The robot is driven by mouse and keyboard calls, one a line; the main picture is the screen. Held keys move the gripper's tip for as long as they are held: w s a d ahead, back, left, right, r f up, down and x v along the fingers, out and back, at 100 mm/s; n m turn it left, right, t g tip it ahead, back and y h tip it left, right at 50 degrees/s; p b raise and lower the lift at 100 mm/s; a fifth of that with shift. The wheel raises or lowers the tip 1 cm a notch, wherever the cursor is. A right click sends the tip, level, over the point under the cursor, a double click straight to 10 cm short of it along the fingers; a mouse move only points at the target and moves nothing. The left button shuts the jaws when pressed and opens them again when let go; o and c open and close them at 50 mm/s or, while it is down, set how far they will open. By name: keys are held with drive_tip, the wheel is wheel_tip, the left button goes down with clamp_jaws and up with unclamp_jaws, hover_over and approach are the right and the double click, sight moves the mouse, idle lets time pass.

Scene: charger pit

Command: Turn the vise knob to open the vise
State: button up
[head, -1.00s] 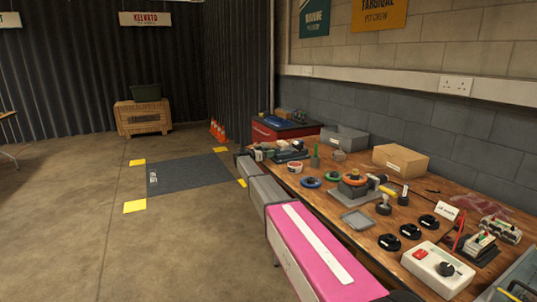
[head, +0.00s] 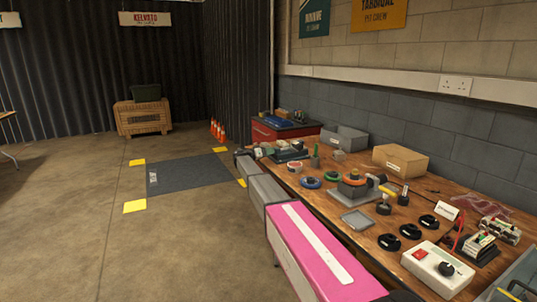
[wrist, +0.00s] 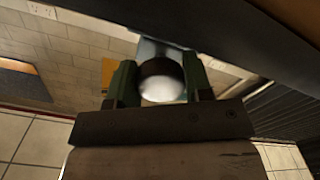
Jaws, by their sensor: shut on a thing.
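In the wrist view, the two green fingers of my gripper (wrist: 160,68) stand on either side of a round, shiny silver knob (wrist: 162,84), which I take for the vise knob. The gripper is shut on it. A pale metal part shows just beyond the knob. The rest of the vise and its jaws cannot be made out in this view. In the head view I cannot pick out my gripper or the vise for certain among the things on the wooden workbench (head: 345,222).
A dark beam crosses the wrist view's upper right, close to the fingers. On the bench are a cardboard box (head: 400,160), a grey bin (head: 345,138), several black discs and a white box with a red button (head: 436,268). Open floor lies left of the bench.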

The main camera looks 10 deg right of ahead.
drive_tip(key=n, duration=1.1)
drive_tip(key=shift+r+n, duration=0.1)
drive_tip(key=shift+n, duration=0.3)
drive_tip(key=n, duration=1.1)
drive_tip(key=shift+n, duration=0.4)
drive_tip(key=n, duration=0.6)
drive_tip(key=shift+a, duration=0.1)
drive_tip(key=n, duration=0.5)
drive_tip(key=shift+w+n, duration=0.1)
drive_tip(key=shift+n, duration=0.3)
drive_tip(key=n, duration=1.1)
drive_tip(key=shift+n, duration=0.3)
